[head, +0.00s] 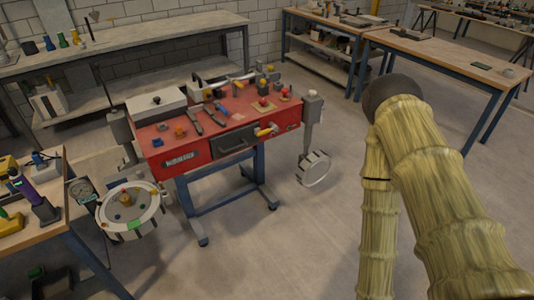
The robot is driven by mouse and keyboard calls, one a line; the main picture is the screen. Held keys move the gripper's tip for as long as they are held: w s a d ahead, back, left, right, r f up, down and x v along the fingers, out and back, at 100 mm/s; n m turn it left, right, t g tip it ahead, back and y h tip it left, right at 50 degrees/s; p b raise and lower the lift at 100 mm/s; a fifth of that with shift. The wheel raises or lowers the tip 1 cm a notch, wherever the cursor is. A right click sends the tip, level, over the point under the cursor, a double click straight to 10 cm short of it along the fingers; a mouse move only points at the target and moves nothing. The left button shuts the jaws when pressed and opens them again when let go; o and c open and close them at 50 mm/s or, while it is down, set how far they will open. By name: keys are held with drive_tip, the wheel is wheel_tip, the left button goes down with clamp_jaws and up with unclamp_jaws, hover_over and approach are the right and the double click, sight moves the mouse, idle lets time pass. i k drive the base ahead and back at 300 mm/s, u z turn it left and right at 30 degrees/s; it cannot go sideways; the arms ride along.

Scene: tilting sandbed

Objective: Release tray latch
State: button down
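A red bench unit (222,152) stands on a blue wheeled frame in the middle of the head view. A dark tray or drawer front with a handle (233,144) is set in its front face. A small part with a yellow-orange grip (266,130) sits at the front edge, right of the dark tray. It may be the tray latch, but it is too small to tell its state. My arm, in a ribbed yellowish cover, fills the right side, well apart from the red unit. My gripper is not in view.
A round dial plate (131,208) sticks out at the unit's left, and a round wheel (313,168) hangs at its right. A wooden table (70,212) with tools stands at the left front. Benches line the back wall. The floor (290,245) in front is clear.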

sight(275, 128)
drive_tip(key=u, duration=0.35)
drive_tip(key=i, duration=1.05)
drive_tip(key=u, duration=0.1)
